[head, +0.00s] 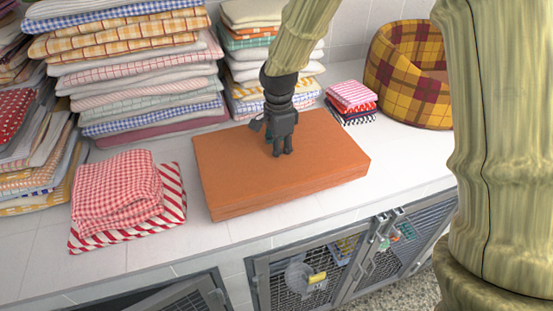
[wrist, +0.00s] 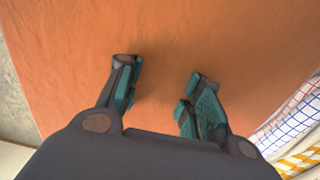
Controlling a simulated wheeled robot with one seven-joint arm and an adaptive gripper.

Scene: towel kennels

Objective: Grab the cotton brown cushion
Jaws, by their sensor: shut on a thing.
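The brown cushion (head: 232,168) is a flat, orange-brown rectangular pad lying on the white tiled counter. My gripper (head: 281,152) points down at the middle of its top face, with the fingertips against the fabric. In the wrist view the cushion (wrist: 165,25) fills most of the picture. There my gripper (wrist: 160,75) has its two fingers a little apart, shut on the cushion's fabric between them. The exact pinch at the fingertips is hard to see.
Tall towel stacks (head: 140,75) stand behind and to the left. Folded red checked towels (head: 115,190) lie left of the cushion. A small towel pile (head: 352,97) and a plaid pet bed (head: 400,85) stand to the right. Wire kennel doors (head: 310,270) are below the counter's front edge.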

